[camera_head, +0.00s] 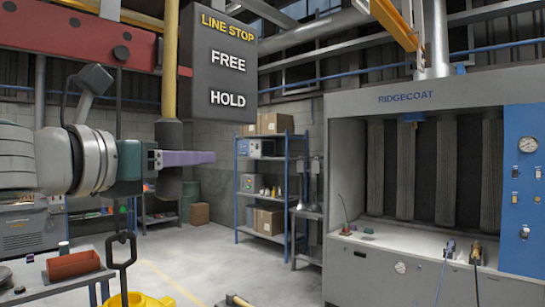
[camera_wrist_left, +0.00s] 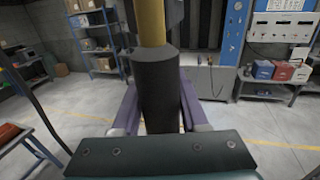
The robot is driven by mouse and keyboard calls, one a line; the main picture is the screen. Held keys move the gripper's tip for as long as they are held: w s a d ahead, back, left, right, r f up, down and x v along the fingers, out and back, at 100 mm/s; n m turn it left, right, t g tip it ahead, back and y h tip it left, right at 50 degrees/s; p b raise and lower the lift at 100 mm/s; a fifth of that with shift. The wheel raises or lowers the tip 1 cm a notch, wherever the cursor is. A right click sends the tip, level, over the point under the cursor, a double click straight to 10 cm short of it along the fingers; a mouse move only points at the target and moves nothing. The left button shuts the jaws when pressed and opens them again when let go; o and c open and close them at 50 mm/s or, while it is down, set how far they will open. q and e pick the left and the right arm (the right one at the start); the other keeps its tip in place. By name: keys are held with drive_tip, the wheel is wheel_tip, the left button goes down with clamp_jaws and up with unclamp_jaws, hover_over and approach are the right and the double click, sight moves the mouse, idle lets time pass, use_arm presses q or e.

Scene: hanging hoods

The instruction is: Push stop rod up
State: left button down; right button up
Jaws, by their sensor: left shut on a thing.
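The stop rod is a yellow vertical bar (camera_head: 170,65) with a thick black grip (camera_head: 169,134) at its lower end. It hangs upright at the left of the head view. My left gripper (camera_head: 190,158), with purple fingers, is shut around the black grip. In the left wrist view the grip (camera_wrist_left: 156,90) stands between the two fingers, with the yellow bar (camera_wrist_left: 151,22) rising above it. A dark sign (camera_head: 228,64) reading LINE STOP, FREE and HOLD hangs just right of the bar. My right gripper is not in view.
A red beam (camera_head: 80,38) crosses the upper left near the bar. A dark hook (camera_head: 122,250) hangs below my left arm. A blue shelf rack (camera_head: 262,185) and a grey RIDGECOAT booth (camera_head: 420,98) stand farther back. The floor between is mostly clear.

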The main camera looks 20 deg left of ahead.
use_arm(q)
wheel_tip(320, 180, up, 4)
drive_tip(key=shift+p, duration=1.1)
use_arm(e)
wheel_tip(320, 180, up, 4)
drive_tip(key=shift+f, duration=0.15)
use_arm(q)
drive_tip(key=c, duration=0.8)
unclamp_jaws()
drive_tip(key=shift+r, duration=0.1)
drive_tip(key=o, duration=0.4)
drive_tip(key=shift+c, duration=0.2)
drive_tip(key=shift+f, duration=0.2)
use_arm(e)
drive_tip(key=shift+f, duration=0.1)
